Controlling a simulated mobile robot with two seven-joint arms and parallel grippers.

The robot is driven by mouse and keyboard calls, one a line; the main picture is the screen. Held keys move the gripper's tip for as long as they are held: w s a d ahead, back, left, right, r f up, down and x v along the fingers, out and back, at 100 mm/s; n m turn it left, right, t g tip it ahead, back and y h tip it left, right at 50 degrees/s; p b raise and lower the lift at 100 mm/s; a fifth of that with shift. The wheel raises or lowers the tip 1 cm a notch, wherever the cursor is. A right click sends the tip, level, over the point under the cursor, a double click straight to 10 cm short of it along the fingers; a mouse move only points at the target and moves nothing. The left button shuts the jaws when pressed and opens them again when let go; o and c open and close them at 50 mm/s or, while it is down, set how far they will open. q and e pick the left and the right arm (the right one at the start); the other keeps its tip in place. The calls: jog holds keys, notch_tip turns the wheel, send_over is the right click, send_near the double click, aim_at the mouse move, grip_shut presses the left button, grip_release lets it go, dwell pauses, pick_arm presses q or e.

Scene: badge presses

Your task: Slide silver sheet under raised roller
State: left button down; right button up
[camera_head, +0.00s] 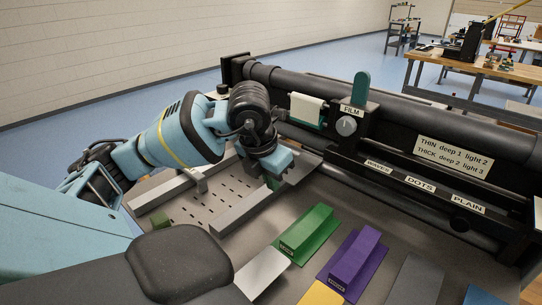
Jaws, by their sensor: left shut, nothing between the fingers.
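A long dark roller (400,118) runs across the machine from the upper left to the right. A thin grey sheet-like piece (304,166) shows beside my left gripper, close to the roller's near side; I cannot tell for sure that it is the silver sheet. My left gripper (273,181) points down over the far right end of the perforated bed (205,199). Its fingers are shut with nothing between them, and the wrist partly hides the bed and roller. The gap under the roller is hard to see. My right gripper is out of view.
Green (308,232) and purple (356,259) blocks lie in front of the machine, with a pale plate (262,272) beside them. Metal rails border the bed. A green lever (361,88) stands by the FILM label (352,111). Workbenches stand far behind.

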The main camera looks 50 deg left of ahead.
aim_at(295, 180)
pick_arm(q)
jog(key=x, duration=0.5)
jog(key=shift+s+f, duration=0.1)
jog(key=w, duration=0.3)
jog(key=shift+w+a+r+p, duration=0.1)
jog(key=shift+r+p, duration=0.15)
jog(key=shift+p, duration=0.05)
jog(key=shift+w, duration=0.4)
jog(key=shift+a+f, duration=0.1)
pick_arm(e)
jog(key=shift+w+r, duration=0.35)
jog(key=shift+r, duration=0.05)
pick_arm(q)
jog(key=shift+w, duration=0.1)
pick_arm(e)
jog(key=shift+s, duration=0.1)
pick_arm(q)
jog(key=shift+w+a, duration=0.1)
jog(key=shift+w, duration=1.55)
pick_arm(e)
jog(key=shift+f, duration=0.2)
pick_arm(q)
jog(key=shift+s+a, duration=0.1)
